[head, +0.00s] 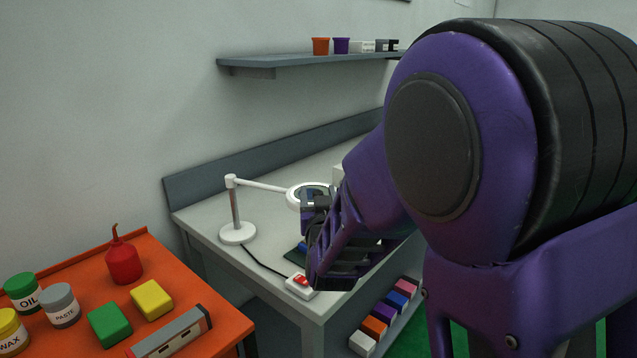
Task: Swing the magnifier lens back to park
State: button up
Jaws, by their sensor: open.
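The magnifier is a white lamp-like stand (237,234) on the grey workbench, with a round base, an upright post and a thin arm (262,185) reaching right. Its ring-shaped lens head (293,196) sits at the arm's end and is partly hidden by my gripper. My gripper (318,205) is open, at the right side of the lens head. I cannot tell whether it touches the ring. My purple arm hides much of the bench to the right. No marked park spot can be made out.
A white box with a red switch (301,285) lies at the bench's front edge, with a black cable to the stand. An orange table (75,272) at the left holds a red oil can (123,262), jars and blocks. A shelf (290,60) hangs above.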

jog(key=shift+w, duration=0.45)
grip_shut()
dwell(1.3)
